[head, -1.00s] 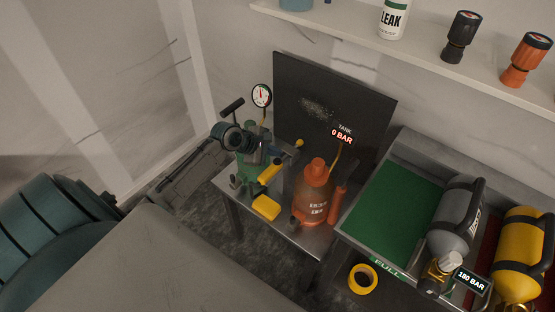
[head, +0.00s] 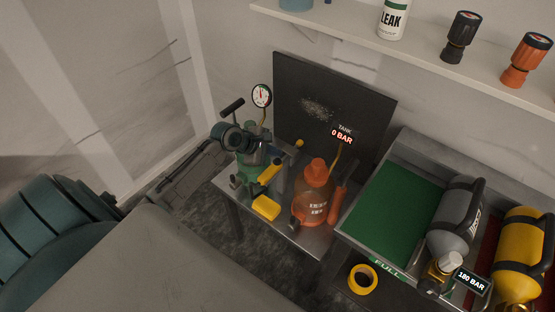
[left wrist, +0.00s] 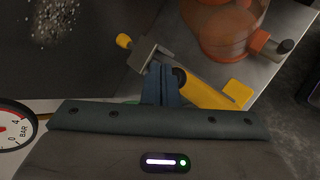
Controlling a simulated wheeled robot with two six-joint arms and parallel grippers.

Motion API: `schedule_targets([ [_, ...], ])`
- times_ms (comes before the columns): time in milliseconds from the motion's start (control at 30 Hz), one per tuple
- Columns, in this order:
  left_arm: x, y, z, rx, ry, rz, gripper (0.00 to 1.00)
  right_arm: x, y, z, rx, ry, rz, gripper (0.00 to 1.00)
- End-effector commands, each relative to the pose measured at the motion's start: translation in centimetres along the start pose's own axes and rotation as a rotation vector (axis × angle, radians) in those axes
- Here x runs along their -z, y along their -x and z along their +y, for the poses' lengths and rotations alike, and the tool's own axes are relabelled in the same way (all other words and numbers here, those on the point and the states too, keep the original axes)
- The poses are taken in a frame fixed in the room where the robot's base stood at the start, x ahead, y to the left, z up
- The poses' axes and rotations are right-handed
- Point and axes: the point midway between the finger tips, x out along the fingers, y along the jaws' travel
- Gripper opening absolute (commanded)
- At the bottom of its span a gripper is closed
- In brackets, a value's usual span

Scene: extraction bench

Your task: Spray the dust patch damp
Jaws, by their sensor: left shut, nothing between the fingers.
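The dust patch (head: 317,108) is a pale speckled area on an upright dark panel (head: 350,105); it also shows at the top left of the left wrist view (left wrist: 55,20). An orange bottle (head: 315,195) with an orange cap and a dark-tipped nozzle stands on the metal bench in front of the panel. My left gripper (head: 268,160) is shut and empty, left of the bottle. In the left wrist view its fingers (left wrist: 161,82) are together, over or beside a yellow-handled tool (left wrist: 215,90); contact is unclear. My right gripper is out of view.
A pressure gauge (head: 262,95) stands behind my left arm. On the right, a tray (head: 400,160) with a green floor holds a grey cylinder (head: 456,220); a yellow cylinder (head: 519,250) is beside it. A tape roll (head: 363,279) lies below. A shelf (head: 410,55) runs above.

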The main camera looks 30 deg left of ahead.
Motion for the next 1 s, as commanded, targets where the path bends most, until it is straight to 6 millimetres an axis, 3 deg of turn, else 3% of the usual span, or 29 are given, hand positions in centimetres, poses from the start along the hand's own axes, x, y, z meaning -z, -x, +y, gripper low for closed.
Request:
schedule_targets([
  [1000,0.44,-0.62,-0.46,0.0,0.0,0.0,0.0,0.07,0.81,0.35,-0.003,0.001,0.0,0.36],
])
